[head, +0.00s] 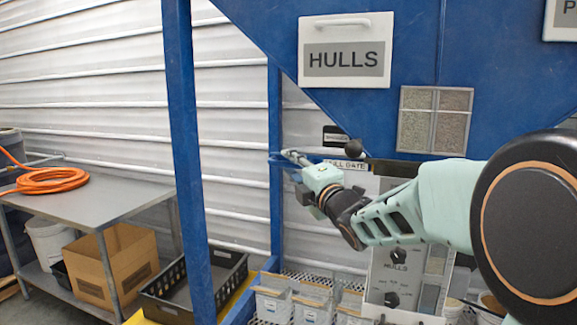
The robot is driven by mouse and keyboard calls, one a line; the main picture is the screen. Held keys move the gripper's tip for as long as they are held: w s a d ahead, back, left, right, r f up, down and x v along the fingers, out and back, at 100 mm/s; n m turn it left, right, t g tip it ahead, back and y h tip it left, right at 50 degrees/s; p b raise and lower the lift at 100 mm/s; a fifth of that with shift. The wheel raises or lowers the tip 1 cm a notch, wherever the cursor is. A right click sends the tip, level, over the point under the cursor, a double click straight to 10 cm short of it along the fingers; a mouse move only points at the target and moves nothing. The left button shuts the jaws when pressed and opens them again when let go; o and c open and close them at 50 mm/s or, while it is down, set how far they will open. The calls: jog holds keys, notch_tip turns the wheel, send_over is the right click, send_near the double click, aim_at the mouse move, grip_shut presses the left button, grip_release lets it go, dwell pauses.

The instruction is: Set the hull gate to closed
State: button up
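The hull gate's label plate (346,165) is on the blue hopper's lower part, partly covered by my arm; its visible letters read "ULL GATE". A round black knob (353,148) shows just above the plate. A dark flat bar (385,166) runs right from near it and passes behind my arm. My gripper (287,155) points left, at the left of the plate and knob, near a blue post. It appears apart from the knob. Its fingers are small and overlap the blue frame, so their opening is unclear. The gate itself is hidden or not distinguishable.
The blue hopper (270,20) carries a HULLS sign (345,60) and a window (435,120). Below is a grey control panel (408,275) with knobs. White bins (310,300) stand beneath. A metal table (95,205) with an orange hose (50,181) is left.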

jog(key=shift+a, duration=0.2)
jog(key=v, duration=0.7)
jog(key=shift+s+d, duration=0.2)
jog(key=shift+f, duration=0.1)
